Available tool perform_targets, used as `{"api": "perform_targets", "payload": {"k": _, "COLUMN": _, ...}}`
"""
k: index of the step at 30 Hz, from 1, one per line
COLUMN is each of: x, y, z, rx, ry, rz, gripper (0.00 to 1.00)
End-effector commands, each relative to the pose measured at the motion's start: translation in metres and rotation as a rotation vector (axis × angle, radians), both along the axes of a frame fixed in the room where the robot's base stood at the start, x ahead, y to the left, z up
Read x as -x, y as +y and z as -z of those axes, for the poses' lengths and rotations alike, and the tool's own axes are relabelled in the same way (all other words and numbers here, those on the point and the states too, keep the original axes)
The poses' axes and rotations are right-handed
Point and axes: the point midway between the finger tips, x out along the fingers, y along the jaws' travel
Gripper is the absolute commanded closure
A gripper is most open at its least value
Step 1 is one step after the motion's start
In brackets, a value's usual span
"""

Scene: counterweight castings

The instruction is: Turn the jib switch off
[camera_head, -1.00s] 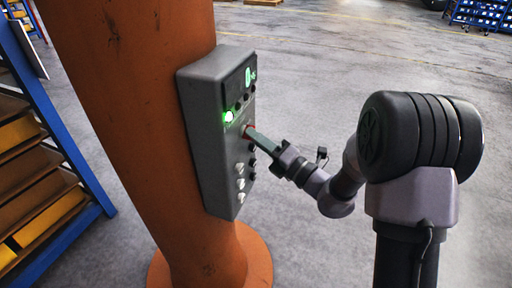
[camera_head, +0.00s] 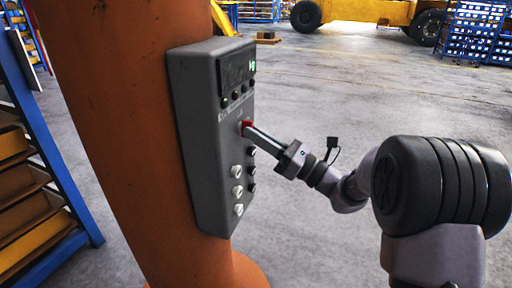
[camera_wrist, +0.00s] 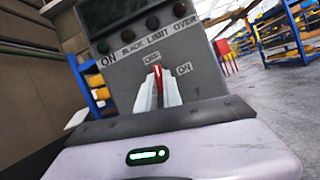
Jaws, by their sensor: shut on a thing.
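The grey control box (camera_head: 208,140) is fixed to the orange column. Its red switch handle (camera_head: 246,126) is on the front face, and my gripper (camera_head: 252,130) is shut on it. In the wrist view the red handle (camera_wrist: 156,68) shows as a thin strip between my two fingers (camera_wrist: 157,84). It points up toward the OFF label (camera_wrist: 152,58); the ON label (camera_wrist: 184,69) is to its right. The fingers hide the handle's lower part.
Pale knobs (camera_head: 237,191) sit below the switch on the box. A blue rack (camera_head: 45,150) with brown and yellow shelves stands left of the orange column (camera_head: 115,120). The concrete floor (camera_head: 340,80) behind is open, with a yellow vehicle (camera_head: 365,12) far back.

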Motion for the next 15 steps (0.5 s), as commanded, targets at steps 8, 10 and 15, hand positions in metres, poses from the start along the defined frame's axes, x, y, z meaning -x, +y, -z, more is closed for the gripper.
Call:
{"api": "perform_targets", "payload": {"k": 8, "x": -0.0012, "y": -0.0002, "z": 0.0037, "rx": 0.052, "ry": -0.135, "rz": -0.001, "gripper": 1.00}}
{"api": "perform_targets", "payload": {"k": 10, "x": -0.0013, "y": -0.0003, "z": 0.0033, "rx": 0.060, "ry": -0.157, "rz": -0.001, "gripper": 1.00}}
{"api": "perform_targets", "payload": {"k": 15, "x": -0.0018, "y": -0.0005, "z": 0.0020, "rx": 0.071, "ry": -0.190, "rz": -0.001, "gripper": 1.00}}
